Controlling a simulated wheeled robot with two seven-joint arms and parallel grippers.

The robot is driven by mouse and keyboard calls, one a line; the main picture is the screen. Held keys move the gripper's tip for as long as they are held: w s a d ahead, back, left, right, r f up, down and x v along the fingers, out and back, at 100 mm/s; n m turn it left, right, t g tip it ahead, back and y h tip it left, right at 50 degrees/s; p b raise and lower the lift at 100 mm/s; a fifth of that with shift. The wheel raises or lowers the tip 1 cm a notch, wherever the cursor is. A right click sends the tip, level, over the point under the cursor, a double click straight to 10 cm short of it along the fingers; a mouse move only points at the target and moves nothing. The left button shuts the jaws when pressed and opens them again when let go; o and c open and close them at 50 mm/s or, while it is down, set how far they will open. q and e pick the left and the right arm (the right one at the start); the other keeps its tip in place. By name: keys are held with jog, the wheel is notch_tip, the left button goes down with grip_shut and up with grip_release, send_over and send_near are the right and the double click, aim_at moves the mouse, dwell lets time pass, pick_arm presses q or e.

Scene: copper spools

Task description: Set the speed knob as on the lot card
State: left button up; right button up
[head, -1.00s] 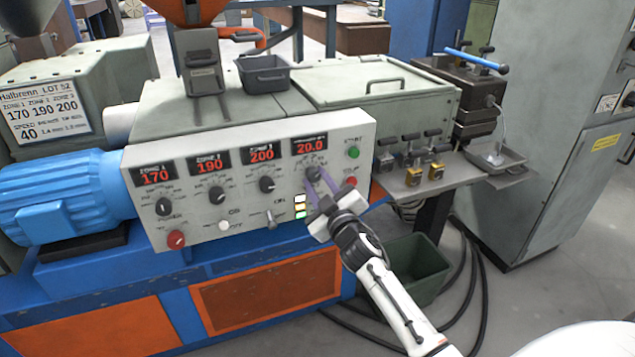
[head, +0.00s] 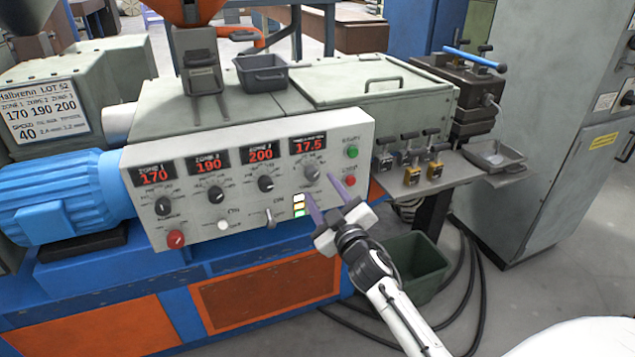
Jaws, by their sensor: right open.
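The lot card (head: 42,110) at the left reads zones 170, 190, 200 and speed 40. On the control panel (head: 245,210), the three zone displays read 170, 190 and 200. The fourth display (head: 309,144), above the speed knob (head: 311,173), reads 17.5. My right gripper (head: 322,190) is in front of the panel, just below the speed knob. Its purple fingers are spread and hold nothing; they appear clear of the knob. My left gripper is out of view.
A green start button (head: 351,151) and a red stop button (head: 350,180) sit right of the knob. A shelf (head: 445,178) with small clamps stands at the right.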

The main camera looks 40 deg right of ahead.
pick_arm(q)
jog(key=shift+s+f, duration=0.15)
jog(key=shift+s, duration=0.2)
pick_arm(e)
jog(key=v, duration=0.5)
jog(key=shift+s+a, duration=0.15)
jog(key=shift+s, duration=0.25)
pick_arm(q)
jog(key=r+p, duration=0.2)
jog(key=p, duration=0.2)
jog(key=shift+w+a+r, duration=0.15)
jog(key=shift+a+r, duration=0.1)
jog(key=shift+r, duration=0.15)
pick_arm(e)
jog(key=s+a+f+m+g+y, duration=0.2)
jog(key=s+a+f+g+y, duration=0.5)
jog(key=s+a+f, duration=1.3)
jog(key=s+a+g, duration=0.1)
jog(key=s+g, duration=0.1)
jog(key=s, duration=0.2)
jog(key=shift+a+f, duration=0.25)
jog(key=shift+a, duration=0.1)
jog(key=shift+s, duration=0.15)
